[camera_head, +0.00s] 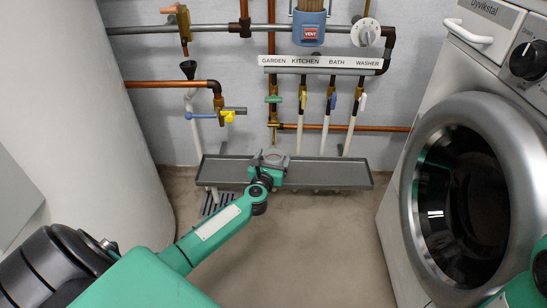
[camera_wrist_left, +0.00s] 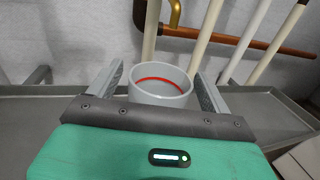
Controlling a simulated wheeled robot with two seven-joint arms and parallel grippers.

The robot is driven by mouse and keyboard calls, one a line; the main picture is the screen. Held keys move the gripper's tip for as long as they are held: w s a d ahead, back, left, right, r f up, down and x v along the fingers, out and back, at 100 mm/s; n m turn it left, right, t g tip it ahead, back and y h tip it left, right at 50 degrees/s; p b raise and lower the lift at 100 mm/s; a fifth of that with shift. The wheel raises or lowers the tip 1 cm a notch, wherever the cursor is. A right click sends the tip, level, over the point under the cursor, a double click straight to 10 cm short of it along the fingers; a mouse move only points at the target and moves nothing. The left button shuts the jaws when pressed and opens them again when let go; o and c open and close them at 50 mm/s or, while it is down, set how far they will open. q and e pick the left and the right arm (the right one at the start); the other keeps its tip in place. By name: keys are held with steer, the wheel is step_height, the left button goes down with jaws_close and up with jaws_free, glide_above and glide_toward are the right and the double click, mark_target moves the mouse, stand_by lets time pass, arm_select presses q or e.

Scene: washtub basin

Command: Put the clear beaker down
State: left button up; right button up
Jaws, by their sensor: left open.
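The clear beaker (camera_wrist_left: 160,98) looks pale grey, with a red line around its inside, and is upright in the left wrist view. My left gripper (camera_wrist_left: 158,80) is open, with one finger on each side of the beaker; a narrow gap shows beside it. In the head view my left gripper (camera_head: 270,159) is over the middle of the long grey tray (camera_head: 330,174), at the wall. There the beaker is small and mostly hidden by the gripper. Its base is hidden, so contact with the tray is unclear. My right gripper is out of view.
Vertical pipes with coloured valves (camera_head: 303,100) rise behind the tray under a label strip (camera_head: 320,62). A washing machine (camera_head: 470,200) stands at right, a white cylinder (camera_head: 100,120) at left. A floor grate (camera_head: 215,203) lies below the tray's left end.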

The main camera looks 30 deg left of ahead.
arm_select(q)
steer(key=p+v, duration=0.3)
steer(key=v, duration=0.8)
steer(key=shift+s+p, duration=0.25)
steer(key=shift+p, duration=0.05)
steer(key=shift+d, duration=0.1)
